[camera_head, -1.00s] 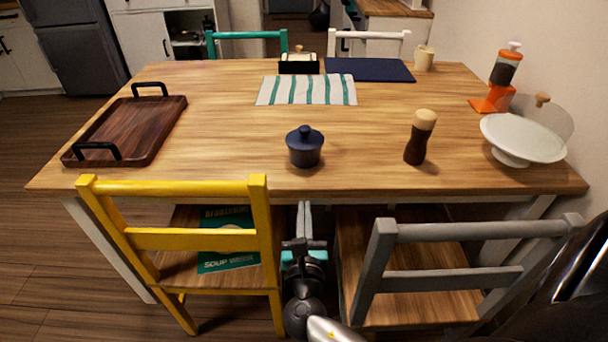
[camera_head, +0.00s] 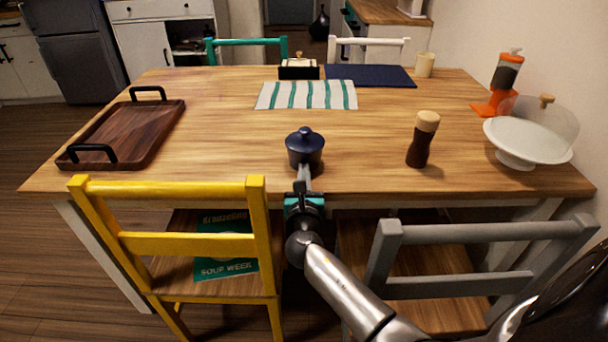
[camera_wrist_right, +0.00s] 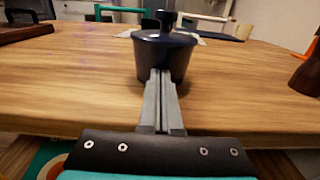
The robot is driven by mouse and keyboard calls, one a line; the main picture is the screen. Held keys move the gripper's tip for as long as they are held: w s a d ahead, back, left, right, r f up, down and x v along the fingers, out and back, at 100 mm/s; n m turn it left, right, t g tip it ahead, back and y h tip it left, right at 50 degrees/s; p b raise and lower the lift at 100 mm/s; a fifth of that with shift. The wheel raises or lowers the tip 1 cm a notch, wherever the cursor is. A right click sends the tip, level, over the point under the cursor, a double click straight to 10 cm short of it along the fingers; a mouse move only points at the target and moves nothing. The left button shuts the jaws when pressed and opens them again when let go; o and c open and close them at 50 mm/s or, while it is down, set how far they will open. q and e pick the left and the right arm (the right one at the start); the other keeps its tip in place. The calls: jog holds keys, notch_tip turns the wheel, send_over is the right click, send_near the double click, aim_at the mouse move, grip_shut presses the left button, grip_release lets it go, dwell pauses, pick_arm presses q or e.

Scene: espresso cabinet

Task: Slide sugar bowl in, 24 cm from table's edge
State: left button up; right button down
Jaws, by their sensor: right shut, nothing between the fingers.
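The dark blue sugar bowl (camera_head: 304,150), with a knobbed lid, stands upright near the table's front edge, between the yellow and grey chairs. The wooden table (camera_head: 370,170) is bare around it. My right gripper (camera_head: 304,172) is shut and empty, fingers pointing over the front edge at the bowl's near side. In the right wrist view the fingertips (camera_wrist_right: 161,76) overlap the lower front of the bowl (camera_wrist_right: 163,52); they are touching it or very close, I cannot tell which. My left gripper is not in view.
A striped cloth (camera_head: 307,95) lies behind the bowl, with clear table between. A brown pepper mill (camera_head: 422,140) stands to the right, a wooden tray (camera_head: 128,132) to the left. The yellow chair (camera_head: 180,240) and grey chair (camera_head: 470,255) flank my right arm.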

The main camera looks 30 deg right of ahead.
aim_at(304, 161)
jog(key=shift+w+d, duration=0.1)
jog(key=shift+w, duration=0.1)
jog(key=shift+x, duration=0.95)
jog(key=shift+w+d+b, duration=0.3)
jog(key=shift+w+d, duration=0.05)
jog(key=shift+w, duration=0.2)
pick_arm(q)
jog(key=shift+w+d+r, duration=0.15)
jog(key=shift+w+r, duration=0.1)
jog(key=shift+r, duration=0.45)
